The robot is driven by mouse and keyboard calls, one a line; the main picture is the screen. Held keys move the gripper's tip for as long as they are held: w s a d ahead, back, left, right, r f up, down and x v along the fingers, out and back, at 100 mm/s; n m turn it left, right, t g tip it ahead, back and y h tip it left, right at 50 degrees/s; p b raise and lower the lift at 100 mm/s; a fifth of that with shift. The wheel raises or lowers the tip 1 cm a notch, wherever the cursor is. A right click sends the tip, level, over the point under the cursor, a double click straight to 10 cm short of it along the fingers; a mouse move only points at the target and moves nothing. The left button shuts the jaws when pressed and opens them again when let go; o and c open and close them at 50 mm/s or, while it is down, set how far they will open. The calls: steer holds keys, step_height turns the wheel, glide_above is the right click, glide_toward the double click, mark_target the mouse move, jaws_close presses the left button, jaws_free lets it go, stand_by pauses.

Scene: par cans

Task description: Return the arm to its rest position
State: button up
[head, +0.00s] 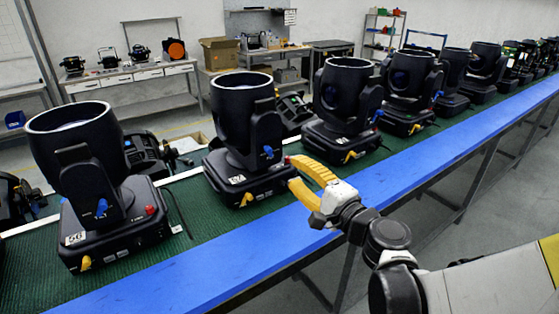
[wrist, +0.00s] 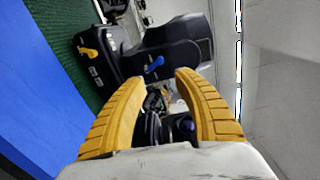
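My gripper (head: 289,171) is at the end of my arm, which reaches in from the lower right in the head view. Its two yellow fingers are spread apart. They point left, towards the right side of the base of a black par can (head: 245,130); I cannot tell whether they touch it. In the wrist view my gripper (wrist: 162,77) is open, with no object clearly held between the fingers. A par can's dark body (wrist: 180,45) lies beyond the tips, with a blue knob and a yellow tab.
Several par cans stand in a row on a green belt (head: 30,275). A blue rail (head: 190,285) runs along its front edge, below my gripper. Another par can (head: 90,180) stands at the left. A workbench (head: 130,80) stands at the back. Floor shows at right.

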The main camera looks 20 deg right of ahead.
steer(key=s+a+f+n+g, duration=0.5)
steer(key=s+a+n+g, duration=0.15)
steer(key=n, duration=0.25)
steer(key=s+d+f+n+g+h, duration=0.3)
steer(key=s+d+n+h, duration=0.2)
steer(key=s, duration=0.5)
steer(key=shift+s+d+f+n+g+h, duration=0.15)
steer(key=shift+s+d+n+g+h, duration=0.2)
steer(key=shift+n, duration=0.35)
stand_by(0.4)
